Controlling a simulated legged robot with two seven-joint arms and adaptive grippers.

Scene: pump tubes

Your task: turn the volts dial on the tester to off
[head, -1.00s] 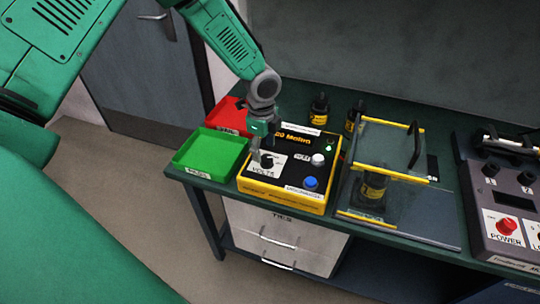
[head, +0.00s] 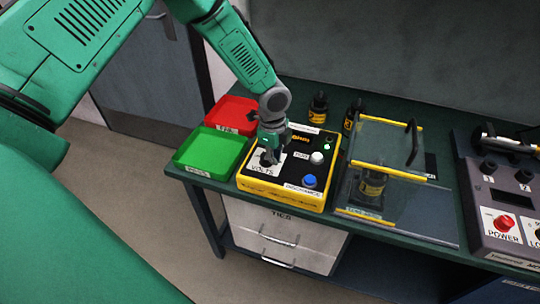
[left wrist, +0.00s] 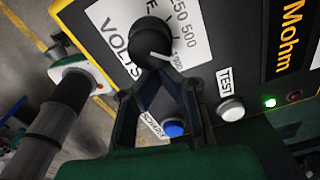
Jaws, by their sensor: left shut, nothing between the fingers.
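The tester (head: 281,198) is a yellow box with a black top on the bench. Its black volts dial (left wrist: 152,40) sits on a white scale plate (head: 262,172). In the left wrist view the dial's white pointer line points to the lower right, towards the 1000 mark. My left gripper (left wrist: 158,78) is shut and empty, its fingertips at the dial's near edge. I cannot tell whether they touch it. In the head view the gripper (head: 268,156) is over the dial and hides much of it. My right gripper is not in view.
The tester also has a white TEST button (left wrist: 231,109), a blue button (left wrist: 174,129) and a lit green lamp (left wrist: 270,102). Green (head: 209,152) and red (head: 232,114) trays lie left of it. A clear guard with yellow bars (head: 391,172) stands right, then a grey power unit (head: 500,215).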

